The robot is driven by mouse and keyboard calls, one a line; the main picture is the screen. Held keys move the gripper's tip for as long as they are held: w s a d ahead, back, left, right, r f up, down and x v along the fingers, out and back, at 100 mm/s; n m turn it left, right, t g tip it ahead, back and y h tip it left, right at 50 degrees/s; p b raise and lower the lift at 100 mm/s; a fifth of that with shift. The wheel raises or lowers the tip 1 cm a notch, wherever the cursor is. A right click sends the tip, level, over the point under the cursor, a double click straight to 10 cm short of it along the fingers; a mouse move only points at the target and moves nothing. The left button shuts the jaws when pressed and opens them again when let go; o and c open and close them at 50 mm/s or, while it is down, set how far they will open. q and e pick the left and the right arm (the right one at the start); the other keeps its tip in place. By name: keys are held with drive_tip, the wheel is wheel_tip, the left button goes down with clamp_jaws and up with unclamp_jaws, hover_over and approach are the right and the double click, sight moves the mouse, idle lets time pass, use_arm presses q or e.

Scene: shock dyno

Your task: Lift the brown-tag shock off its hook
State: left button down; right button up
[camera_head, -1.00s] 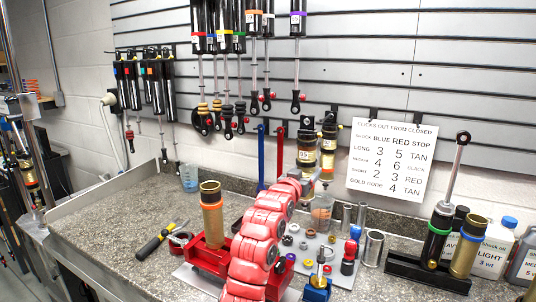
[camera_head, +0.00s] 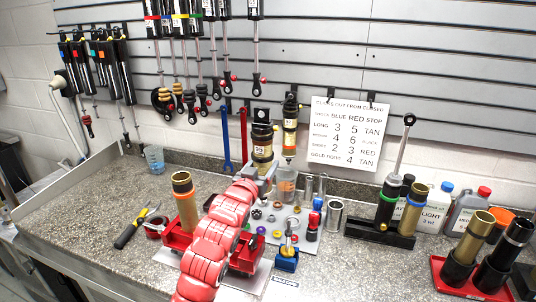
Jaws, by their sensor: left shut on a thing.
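A black-and-gold shock (camera_head: 262,136) stands upright in front of the slatted wall, with a pale band on its body; I cannot make out a brown tag for certain. My left gripper (camera_head: 266,178) is shut on its lower part, and the red arm rises from the bottom of the view. The shock's top eye shows, and it looks nearer to me than the neighbouring shock. Whether it still touches a hook cannot be told. The second, slimmer shock (camera_head: 290,127), with an orange band, hangs just right of it. My right gripper is out of view.
Blue (camera_head: 226,140) and red wrenches hang left of the held shock. More shocks hang above left. A white settings sheet (camera_head: 345,133) is at right. Below are a red fixture (camera_head: 179,238), a clear cup (camera_head: 286,186), small parts and a black stand (camera_head: 379,232). Bare bench lies at left.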

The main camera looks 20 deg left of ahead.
use_arm(q)
drive_tip(key=s+r+p, duration=0.1)
drive_tip(key=s+r, duration=0.1)
drive_tip(key=s, duration=0.9)
drive_tip(key=shift+a+r, duration=0.2)
